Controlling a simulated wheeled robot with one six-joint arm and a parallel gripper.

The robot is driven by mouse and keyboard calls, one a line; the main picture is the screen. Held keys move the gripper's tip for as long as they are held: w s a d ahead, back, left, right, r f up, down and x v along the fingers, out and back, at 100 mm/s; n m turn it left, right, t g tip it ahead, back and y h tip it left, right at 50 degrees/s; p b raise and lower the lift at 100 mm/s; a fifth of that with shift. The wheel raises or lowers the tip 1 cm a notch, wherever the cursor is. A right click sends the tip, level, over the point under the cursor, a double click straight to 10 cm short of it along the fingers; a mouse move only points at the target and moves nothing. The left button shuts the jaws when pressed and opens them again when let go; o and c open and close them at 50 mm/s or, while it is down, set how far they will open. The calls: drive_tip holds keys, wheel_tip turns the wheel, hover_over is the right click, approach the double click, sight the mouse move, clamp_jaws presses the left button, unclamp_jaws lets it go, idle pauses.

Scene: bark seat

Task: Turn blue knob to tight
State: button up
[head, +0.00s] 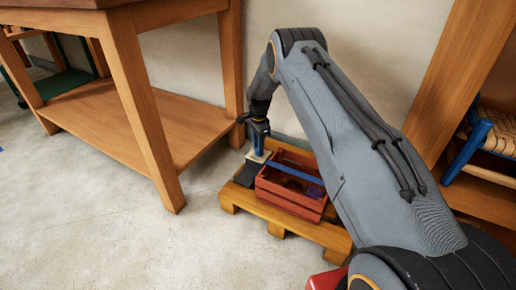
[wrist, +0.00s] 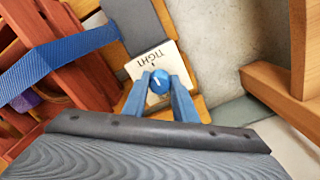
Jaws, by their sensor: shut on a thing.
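The blue knob (wrist: 159,82) sits on a cream plate (wrist: 172,57) printed with the word TIGHT, which reads upside down in the wrist view. A small pale line on the knob points roughly up and left, on the side of the lettering; I cannot tell whether it lines up exactly with the small dark tick on the plate. My gripper (wrist: 160,87) has its two blue fingers on either side of the knob, shut on it. In the head view my gripper (head: 259,145) reaches down to the plate at the back of a low pallet; the knob is hidden there.
A red slatted crate (head: 290,199) stands on the wooden pallet (head: 276,229) right beside the plate, with a blue strap (wrist: 60,57) across it. A dark grey slab (wrist: 133,24) adjoins the plate. A wooden table (head: 147,110) stands left; open floor (head: 100,235) lies in front.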

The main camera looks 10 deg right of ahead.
drive_tip(key=shift+w+r, duration=0.1)
drive_tip(key=shift+w, duration=0.05)
idle(0.3)
drive_tip(key=o, duration=1)
drive_tip(key=shift+o, duration=0.2)
wheel_tip(320, 180, up, 8)
drive_tip(key=p, duration=0.3)
